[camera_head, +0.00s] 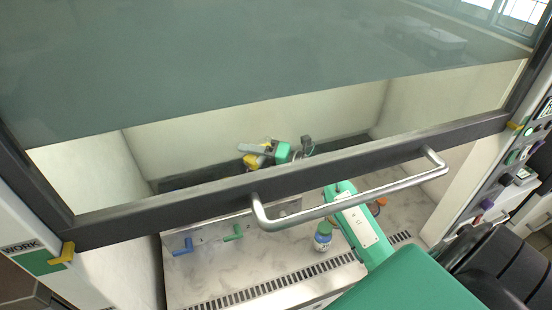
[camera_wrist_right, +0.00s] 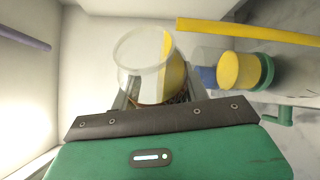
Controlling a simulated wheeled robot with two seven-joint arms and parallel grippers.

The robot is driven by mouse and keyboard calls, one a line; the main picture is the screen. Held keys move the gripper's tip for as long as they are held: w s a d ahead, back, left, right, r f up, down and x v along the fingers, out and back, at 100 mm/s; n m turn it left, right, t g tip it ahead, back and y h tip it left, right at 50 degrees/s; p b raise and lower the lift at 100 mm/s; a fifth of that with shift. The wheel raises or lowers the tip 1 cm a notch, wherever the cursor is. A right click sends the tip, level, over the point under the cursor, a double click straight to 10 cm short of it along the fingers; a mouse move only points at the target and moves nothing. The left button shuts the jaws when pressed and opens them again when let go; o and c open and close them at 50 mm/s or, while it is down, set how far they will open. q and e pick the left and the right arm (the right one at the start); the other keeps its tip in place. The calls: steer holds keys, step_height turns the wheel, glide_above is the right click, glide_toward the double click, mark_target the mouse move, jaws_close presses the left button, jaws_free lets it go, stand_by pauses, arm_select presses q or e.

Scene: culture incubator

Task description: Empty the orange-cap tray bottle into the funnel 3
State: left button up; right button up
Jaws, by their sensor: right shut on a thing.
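In the right wrist view the gripper (camera_wrist_right: 156,92) is shut on a clear, round vessel (camera_wrist_right: 137,50), which appears to be the bottle. A yellow strip shows behind or through it, with a little orange low down; its cap and contents cannot be made out. Yellow (camera_wrist_right: 238,70), green and blue round parts, perhaps funnels, are right of the vessel and appear apart from it. Which is funnel 3 cannot be told. My left gripper is not in view.
A blue-capped bottle (camera_head: 323,236) stands on the marble work surface beside my right forearm. Blue (camera_head: 183,247) and green (camera_head: 234,233) pieces are at the left. The sash frame and handle (camera_head: 350,196) cross above my arm. A yellow bar (camera_wrist_right: 250,31) lies beyond the vessel.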

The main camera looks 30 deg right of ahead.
steer(key=shift+w+d+r+m+p, duration=0.1)
steer(key=shift+d+r+m+p, duration=0.2)
steer(key=shift+m+p, duration=0.2)
steer(key=shift+d+r+m+t+y+p, duration=0.1)
steer(key=shift+r+m+t+y+p, duration=0.35)
steer(key=shift+m+p, duration=0.35)
stand_by(0.8)
steer(key=shift+d+f+m+t, duration=0.15)
steer(key=shift+f+m+t, duration=0.1)
steer(key=shift+m, duration=0.55)
stand_by(0.5)
steer(key=shift+w+d+r+m+p, duration=0.15)
steer(key=shift+r+m+p, duration=0.15)
steer(key=shift+m+p, duration=0.4)
